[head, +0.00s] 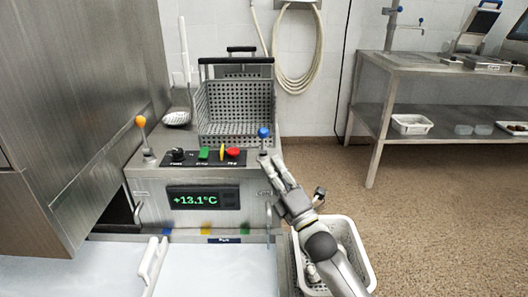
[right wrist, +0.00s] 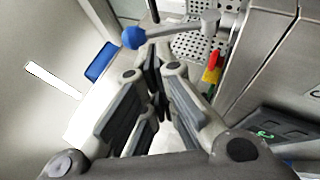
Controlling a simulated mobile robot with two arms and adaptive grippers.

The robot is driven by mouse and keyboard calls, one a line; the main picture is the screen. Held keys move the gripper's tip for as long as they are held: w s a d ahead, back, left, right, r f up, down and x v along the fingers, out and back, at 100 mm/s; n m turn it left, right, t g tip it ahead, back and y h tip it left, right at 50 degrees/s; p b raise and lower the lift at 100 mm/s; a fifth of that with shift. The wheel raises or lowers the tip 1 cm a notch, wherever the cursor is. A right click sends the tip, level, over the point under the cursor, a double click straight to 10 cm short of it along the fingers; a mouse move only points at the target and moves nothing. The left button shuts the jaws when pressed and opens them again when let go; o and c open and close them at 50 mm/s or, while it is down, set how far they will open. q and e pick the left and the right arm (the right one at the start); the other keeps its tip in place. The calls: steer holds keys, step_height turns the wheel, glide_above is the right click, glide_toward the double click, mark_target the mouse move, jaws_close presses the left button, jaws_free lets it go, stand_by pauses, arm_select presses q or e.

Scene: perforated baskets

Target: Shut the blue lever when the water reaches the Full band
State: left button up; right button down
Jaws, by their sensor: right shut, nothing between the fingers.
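The blue lever (head: 263,133) stands upright at the right end of the control panel on the steel machine. In the right wrist view its blue ball (right wrist: 134,37) is just beyond my fingertips, with its metal stem running right. My right gripper (head: 279,166) is shut and empty, just below and right of the lever; its fingers (right wrist: 154,68) also show in the right wrist view. I cannot tell whether they touch the lever. Coloured marks, including a yellow one (head: 206,230), line the machine's lower front edge. No water level or Full band is readable. My left gripper is out of view.
An orange-knobbed lever (head: 140,122) stands at the panel's left end. The display (head: 203,197) reads +13.1°C. A perforated basket (head: 236,105) stands behind the panel. A white basket (head: 357,240) is below my right arm. Floor to the right is clear.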

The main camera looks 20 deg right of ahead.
mark_target(263, 142)
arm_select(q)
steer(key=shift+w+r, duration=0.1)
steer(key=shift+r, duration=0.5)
arm_select(e)
steer(key=x, duration=0.5)
steer(key=shift+w, duration=0.15)
steer(key=shift+r, duration=0.1)
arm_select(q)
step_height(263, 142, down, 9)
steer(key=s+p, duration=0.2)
arm_select(e)
steer(key=shift+w+r+m+h, duration=0.3)
steer(key=shift+w+r+m, duration=0.1)
steer(key=shift+w, duration=0.05)
steer(key=shift+f, duration=0.1)
